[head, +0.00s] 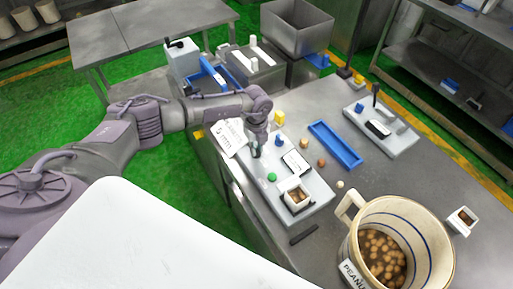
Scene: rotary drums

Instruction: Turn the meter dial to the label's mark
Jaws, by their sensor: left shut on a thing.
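A light grey panel (262,168) lies on the steel table and carries a green button (272,177), a blue knob (278,141) and a white-faced box (296,162). My left gripper (257,151) points down onto the panel's left part. It is shut on what seems to be the meter dial, which the fingers and wrist largely hide. A white label card (230,137) with dark print stands tilted at the panel's left edge; its mark is too small to read. My right gripper is not in view.
A large peanut pot (437,225) stands at the front right of the table (325,225). A blue tray (335,146) and a second grey panel (396,143) lie beyond the first panel. Several small blocks lie around them.

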